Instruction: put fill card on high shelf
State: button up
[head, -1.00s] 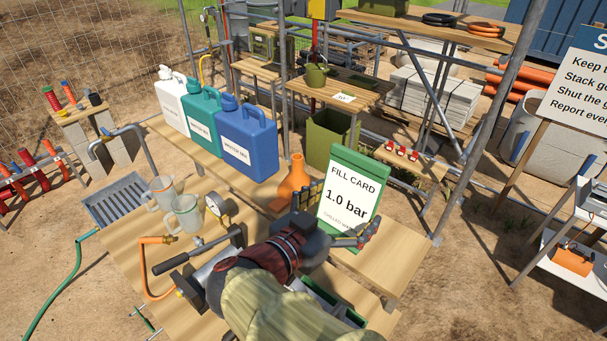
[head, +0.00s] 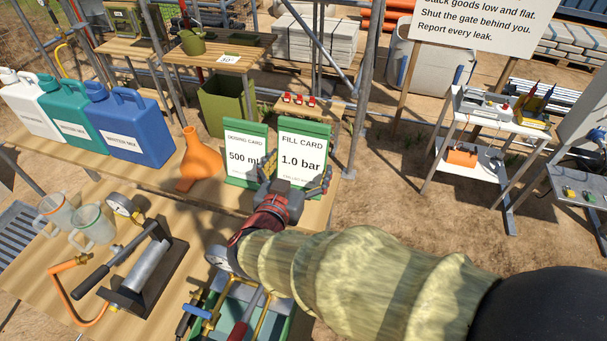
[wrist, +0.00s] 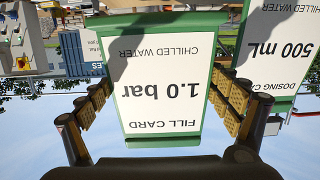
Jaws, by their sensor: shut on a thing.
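The fill card (head: 301,150), a white card in a green frame reading "1.0 bar", is at the bench's right end in the head view. My gripper (head: 295,180) is shut on it from the near side. The wrist view shows the fill card (wrist: 160,80) upside down between the two padded fingers (wrist: 165,105). I cannot tell whether its base touches the bench. The similar dosing card (head: 245,155), reading "500 mL", is just left of it.
An orange flask (head: 200,157) and a blue jug (head: 130,130) stand left of the cards. A scaffold pole (head: 365,90) rises behind right. A small low shelf (head: 310,112) holds red items. A hand pump (head: 145,268) and mugs are on the near bench.

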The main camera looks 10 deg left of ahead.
aim_at(301, 180)
jog(key=shift+w+d+f, duration=0.3)
jog(key=shift+f, duration=1.75)
jog(key=shift+f, duration=0.15)
jog(key=o, duration=1)
